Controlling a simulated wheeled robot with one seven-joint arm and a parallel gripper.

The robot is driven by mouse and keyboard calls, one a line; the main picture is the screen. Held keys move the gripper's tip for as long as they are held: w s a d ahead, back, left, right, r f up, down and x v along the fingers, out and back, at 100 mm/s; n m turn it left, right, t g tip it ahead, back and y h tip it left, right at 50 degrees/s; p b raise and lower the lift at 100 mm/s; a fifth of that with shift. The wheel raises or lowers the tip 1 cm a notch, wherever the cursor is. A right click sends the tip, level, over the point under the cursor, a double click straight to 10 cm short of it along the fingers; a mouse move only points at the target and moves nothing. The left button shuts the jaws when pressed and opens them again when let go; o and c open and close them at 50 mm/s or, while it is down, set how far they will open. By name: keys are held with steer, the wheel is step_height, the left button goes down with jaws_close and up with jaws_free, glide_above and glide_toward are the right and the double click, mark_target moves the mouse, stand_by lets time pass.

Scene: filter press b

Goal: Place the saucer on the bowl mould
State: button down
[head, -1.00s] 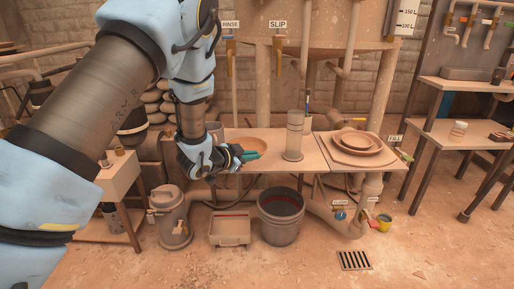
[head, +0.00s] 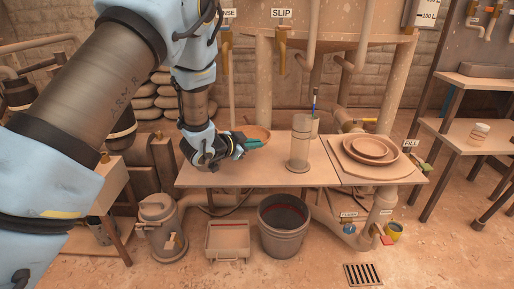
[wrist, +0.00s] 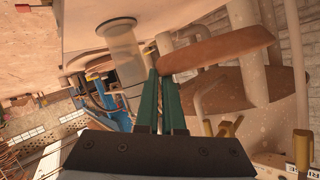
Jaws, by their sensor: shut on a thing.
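My gripper (head: 250,144) is shut on the brown saucer (head: 258,132) by its rim, over the left part of the wooden table. In the wrist view the green fingers meet one end of the saucer (wrist: 218,50), which shows nearly edge-on. In the head view my gripper hides part of the saucer. At the right end of the table, round brown dish-like pieces (head: 370,149) are stacked on a board, apart from my gripper. I cannot tell for certain which of them is the bowl mould.
A clear cylinder (head: 299,150) stands on the table (head: 270,176) between my gripper and the stack, with a thin upright tool behind it. Pipes and a large tank (head: 330,27) rise behind. A grey bucket (head: 283,222) and a bin (head: 228,240) stand on the floor below.

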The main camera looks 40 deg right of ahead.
mark_target(255, 174)
steer(key=shift+w+d+f, duration=0.15)
steer(key=shift+w+d, duration=0.05)
steer(key=shift+w, duration=0.05)
step_height(255, 174, down, 10)
steer(key=shift+w+d+r+b, duration=0.1)
steer(key=shift+r+b, duration=0.1)
steer(key=shift+b, duration=0.1)
steer(key=shift+f, duration=0.1)
steer(key=c, duration=1)
jaws_free()
steer(key=shift+c, duration=0.2)
